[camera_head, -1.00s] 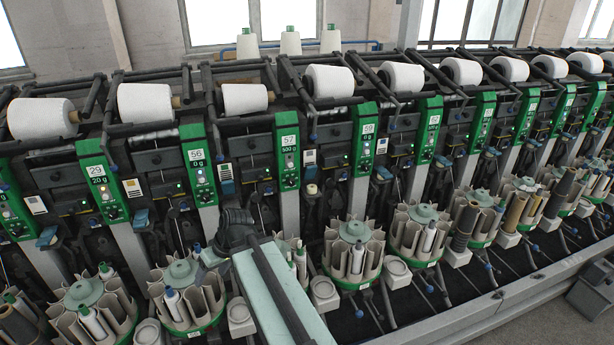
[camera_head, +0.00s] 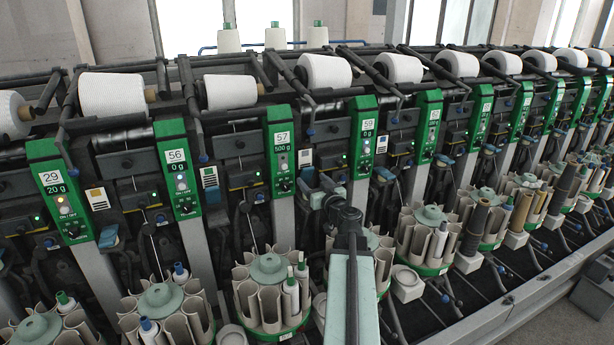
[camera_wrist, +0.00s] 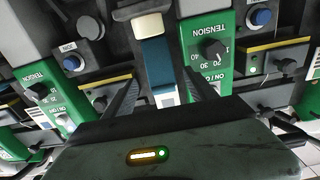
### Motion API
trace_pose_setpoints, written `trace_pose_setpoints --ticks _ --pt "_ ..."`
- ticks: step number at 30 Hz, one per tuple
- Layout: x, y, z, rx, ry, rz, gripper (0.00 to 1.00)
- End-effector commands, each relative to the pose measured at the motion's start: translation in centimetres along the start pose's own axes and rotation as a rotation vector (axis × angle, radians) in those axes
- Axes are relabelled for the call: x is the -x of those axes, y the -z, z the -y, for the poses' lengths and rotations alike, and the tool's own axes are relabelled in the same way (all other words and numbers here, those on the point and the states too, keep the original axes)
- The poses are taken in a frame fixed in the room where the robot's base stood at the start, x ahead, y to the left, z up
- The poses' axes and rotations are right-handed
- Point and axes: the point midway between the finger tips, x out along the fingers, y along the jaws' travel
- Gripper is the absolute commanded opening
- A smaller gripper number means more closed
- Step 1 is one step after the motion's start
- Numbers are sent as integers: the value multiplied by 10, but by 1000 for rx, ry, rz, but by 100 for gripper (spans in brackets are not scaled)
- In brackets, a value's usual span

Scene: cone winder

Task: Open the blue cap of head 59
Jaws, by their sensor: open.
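Head 59 has a green panel (camera_head: 367,137) right of centre in the head view, with the head 57 panel (camera_head: 281,150) to its left. My gripper (camera_head: 318,186) is between these two panels, low in front of the machine face. In the wrist view, which is turned upside down, a blue cap (camera_wrist: 158,66) lies between my open fingers (camera_wrist: 161,92). Both fingers stand apart from it, and I cannot tell whether they touch it. Another blue cap (camera_head: 384,174) is just right of the head 59 panel.
Green TENSION panels flank the fingers in the wrist view, the right one (camera_wrist: 207,52) close to a finger. Dark knobs stick out beside them. Round bobbin magazines (camera_head: 268,290) stand below my arm. White yarn cones (camera_head: 324,72) line the top.

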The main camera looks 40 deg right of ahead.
Motion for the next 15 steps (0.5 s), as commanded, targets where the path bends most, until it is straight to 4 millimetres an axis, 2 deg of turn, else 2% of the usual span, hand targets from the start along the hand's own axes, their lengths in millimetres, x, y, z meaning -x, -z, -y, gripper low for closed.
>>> trace_pose_setpoints --ticks 1,7,10,15 --pt "-13 0 -1 0 2 0 65" --pt "-49 0 -1 0 2 1 65" --pt "-56 0 0 0 2 1 65" --pt "-55 0 0 0 1 1 65"
